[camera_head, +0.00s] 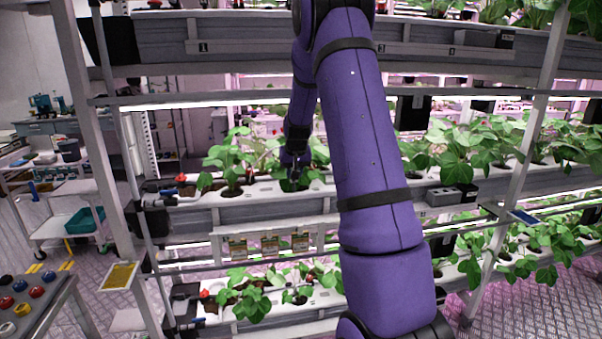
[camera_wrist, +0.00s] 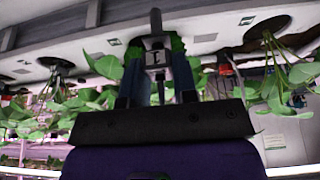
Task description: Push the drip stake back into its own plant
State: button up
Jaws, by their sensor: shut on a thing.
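My gripper (camera_head: 295,178) is at the middle shelf in the head view, among the leaves and over the white planting gutter (camera_head: 262,190). In the wrist view my gripper (camera_wrist: 158,82) is shut on the drip stake (camera_wrist: 156,22), a thin dark rod with a grey block between the fingers. The stake lies along the fingers and its end points away from the wrist, toward the gutter. Green leaves (camera_wrist: 176,42) show right behind the stake. I cannot tell whether its tip is in a plant's hole. In the head view the stake is too small to make out.
A leafy plant (camera_head: 231,165) stands left of my gripper, and denser plants (camera_head: 455,150) fill the shelf to the right. A lower shelf (camera_head: 265,300) and an upper rail (camera_head: 250,35) run across. A rack post (camera_head: 95,140) stands at left. A trolley (camera_head: 70,215) is farther left.

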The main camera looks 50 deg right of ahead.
jog(key=shift+w+a, duration=3.25)
jog(key=shift+w, duration=2.95)
jog(key=shift+w+a, duration=3.2)
jog(key=shift+w, duration=3)
jog(key=shift+f, duration=2.1)
jog(key=shift+f, duration=2.25)
